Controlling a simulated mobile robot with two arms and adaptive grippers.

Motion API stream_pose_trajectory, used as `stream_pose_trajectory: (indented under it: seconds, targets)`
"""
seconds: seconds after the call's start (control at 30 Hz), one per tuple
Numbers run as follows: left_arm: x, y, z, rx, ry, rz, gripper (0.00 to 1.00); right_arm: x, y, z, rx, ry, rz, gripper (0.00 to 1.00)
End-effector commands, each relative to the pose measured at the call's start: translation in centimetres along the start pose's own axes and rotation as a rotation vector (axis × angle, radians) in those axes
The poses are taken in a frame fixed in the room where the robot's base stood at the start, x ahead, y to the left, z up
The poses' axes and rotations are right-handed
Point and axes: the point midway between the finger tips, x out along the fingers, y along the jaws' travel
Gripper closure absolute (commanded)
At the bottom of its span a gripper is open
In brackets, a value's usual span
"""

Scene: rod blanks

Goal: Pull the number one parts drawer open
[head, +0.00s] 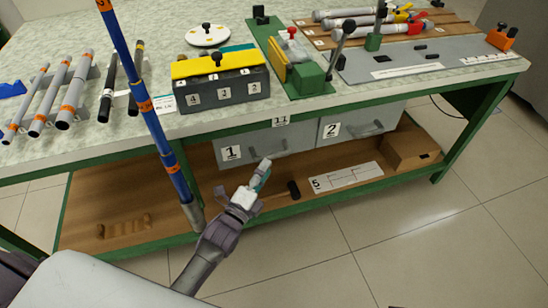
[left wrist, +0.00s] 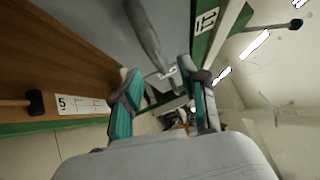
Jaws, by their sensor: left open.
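The number one parts drawer (head: 290,138) is a grey front with a "1" label under the green bench edge, left of the number two drawer (head: 345,125). It looks closed. A grey bar handle (left wrist: 148,35) lies just ahead, running in toward the gap between the fingertips. Whether the fingers touch it is unclear. My right gripper is not in view.
Below the drawers, a wooden shelf (head: 110,205) holds a black-headed mallet (head: 293,190), a card marked 5 (head: 345,177) and a wooden box (head: 410,150). The floor in front is clear.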

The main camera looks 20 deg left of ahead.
Motion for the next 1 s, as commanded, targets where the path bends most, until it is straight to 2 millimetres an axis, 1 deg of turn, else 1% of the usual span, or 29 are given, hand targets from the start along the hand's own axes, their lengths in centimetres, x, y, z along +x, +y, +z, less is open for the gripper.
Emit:
stream_pose_trajectory:
  seconds: [0.03, 0.1, 0.2, 0.3, 0.43, 0.7, 0.77, 0.9, 0.97, 1.0]
  targets:
    - [1.2, 0.0, 0.0, 0.001, 0.0, -0.004, 0.57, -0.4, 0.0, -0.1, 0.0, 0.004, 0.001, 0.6]
    - [2.5, 0.0, 0.0, -0.001, -0.001, -0.003, 0.57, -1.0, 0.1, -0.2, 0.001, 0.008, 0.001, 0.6]
    - [3.9, 0.1, 0.0, -0.001, 0.0, -0.002, 0.57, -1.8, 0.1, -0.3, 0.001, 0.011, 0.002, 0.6]
    - [4.9, 0.1, 0.0, 0.0, 0.0, 0.0, 0.57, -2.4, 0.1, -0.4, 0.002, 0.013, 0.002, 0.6]
    - [5.6, 0.1, 0.0, -0.001, 0.0, 0.0, 0.57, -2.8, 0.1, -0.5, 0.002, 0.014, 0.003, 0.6]
    - [5.6, 0.1, 0.0, -0.001, 0.0, 0.001, 0.57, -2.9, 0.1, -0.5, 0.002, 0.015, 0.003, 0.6]
    - [5.6, 0.1, 0.0, -0.001, 0.0, 0.001, 0.65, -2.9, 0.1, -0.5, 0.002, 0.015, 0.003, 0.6]
    - [5.6, 0.1, 0.0, -0.001, 0.0, 0.001, 0.88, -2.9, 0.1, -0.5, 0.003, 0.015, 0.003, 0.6]
    - [5.6, 0.1, 0.0, -0.001, 0.0, 0.001, 0.98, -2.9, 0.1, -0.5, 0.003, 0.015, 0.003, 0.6]
    - [5.6, 0.1, 0.0, -0.001, 0.0, 0.001, 1.0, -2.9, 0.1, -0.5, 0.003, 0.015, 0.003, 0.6]
